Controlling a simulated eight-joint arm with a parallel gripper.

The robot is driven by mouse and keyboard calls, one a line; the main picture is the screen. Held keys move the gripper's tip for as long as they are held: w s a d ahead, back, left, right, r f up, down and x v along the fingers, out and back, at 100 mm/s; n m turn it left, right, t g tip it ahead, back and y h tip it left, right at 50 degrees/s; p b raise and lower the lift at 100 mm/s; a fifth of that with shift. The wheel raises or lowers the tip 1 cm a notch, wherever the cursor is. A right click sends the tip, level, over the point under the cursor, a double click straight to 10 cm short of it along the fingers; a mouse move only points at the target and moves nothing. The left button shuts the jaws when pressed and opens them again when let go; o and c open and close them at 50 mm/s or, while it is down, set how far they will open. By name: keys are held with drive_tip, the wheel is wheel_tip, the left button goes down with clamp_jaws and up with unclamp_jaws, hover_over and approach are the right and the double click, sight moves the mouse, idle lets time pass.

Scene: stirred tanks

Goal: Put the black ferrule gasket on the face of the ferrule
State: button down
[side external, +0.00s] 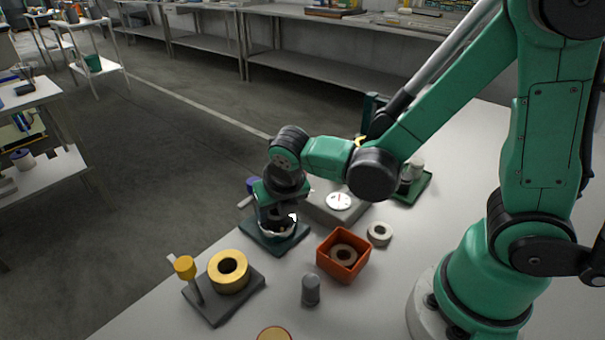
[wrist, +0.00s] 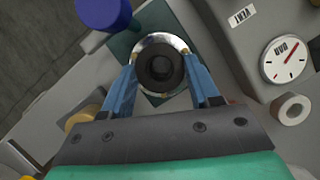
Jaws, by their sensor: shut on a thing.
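The black ferrule gasket (wrist: 160,67) is a dark ring between the blue fingertips of my gripper (wrist: 161,76) in the wrist view. My gripper is shut on it. The ferrule (wrist: 148,45) shows as a shiny silver rim around and behind the gasket, which looks roughly centred over it. I cannot tell whether the gasket touches the ferrule's face. In the side view my gripper (side external: 278,222) points down at the ferrule, which stands on a dark green base plate (side external: 265,241). There the fingers hide most of the gasket and ferrule.
A grey box with a white dial (side external: 340,201) stands close at the right. A blue knob (side external: 253,184) is behind the ferrule. An orange box (side external: 334,268), pale ring (side external: 380,234), grey peg (side external: 311,289) and yellow ring (side external: 228,286) stand nearby. Bare table separates them.

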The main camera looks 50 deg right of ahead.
drive_tip(key=shift+f, duration=0.15)
drive_tip(key=shift+c, duration=1.1)
unclamp_jaws()
drive_tip(key=shift+r, duration=0.2)
